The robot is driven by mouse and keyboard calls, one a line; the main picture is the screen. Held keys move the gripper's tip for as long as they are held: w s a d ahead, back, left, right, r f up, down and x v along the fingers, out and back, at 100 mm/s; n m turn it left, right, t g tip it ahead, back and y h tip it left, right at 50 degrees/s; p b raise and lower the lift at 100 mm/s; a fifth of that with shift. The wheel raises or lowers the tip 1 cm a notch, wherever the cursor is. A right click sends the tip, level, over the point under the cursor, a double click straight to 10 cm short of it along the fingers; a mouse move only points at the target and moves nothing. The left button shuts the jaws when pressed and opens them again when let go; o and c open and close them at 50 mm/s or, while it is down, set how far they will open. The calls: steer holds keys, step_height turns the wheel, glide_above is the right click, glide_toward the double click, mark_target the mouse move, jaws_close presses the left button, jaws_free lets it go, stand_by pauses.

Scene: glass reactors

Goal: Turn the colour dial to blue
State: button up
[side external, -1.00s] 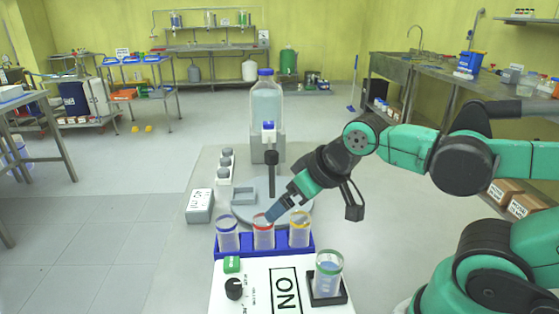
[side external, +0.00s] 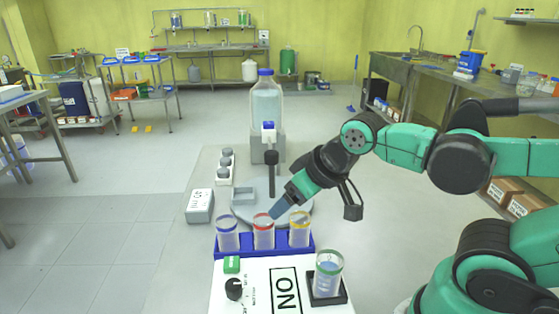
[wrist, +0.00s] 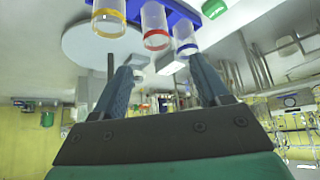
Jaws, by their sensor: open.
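A black knob (side external: 234,290), which looks like the dial, sits on the white panel (side external: 256,300) at the bottom of the side view. The small markings around it are too small to read, so its setting cannot be told. A green block (side external: 232,264) is just behind it. My gripper (side external: 277,209) is above and behind the tube rack, pointing down and left, well apart from the knob. In the wrist view my gripper (wrist: 162,65) has its two fingers spread with nothing held between them. The knob cannot be made out in the wrist view.
A blue rack (side external: 306,245) holds blue-, red- and yellow-rimmed tubes (side external: 264,236) behind the panel. A green-rimmed beaker (side external: 328,276) stands on the panel's right. A tall bottle (side external: 266,105) and a round grey plate (side external: 240,206) are behind.

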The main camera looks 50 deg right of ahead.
steer(key=w+a+m+g, duration=0.1)
steer(key=a+g, duration=0.2)
steer(key=a, duration=0.2)
steer(key=m+g, duration=0.2)
steer(key=g, duration=0.1)
glide_above(233, 284)
steer(key=d, duration=0.1)
step_height(233, 284, down, 3)
steer(key=shift+r, duration=0.1)
steer(key=shift+a+g, duration=0.3)
steer(key=shift+g, duration=0.1)
steer(key=shift+a+f, duration=0.1)
steer(key=shift+f, duration=2.9)
jaws_close()
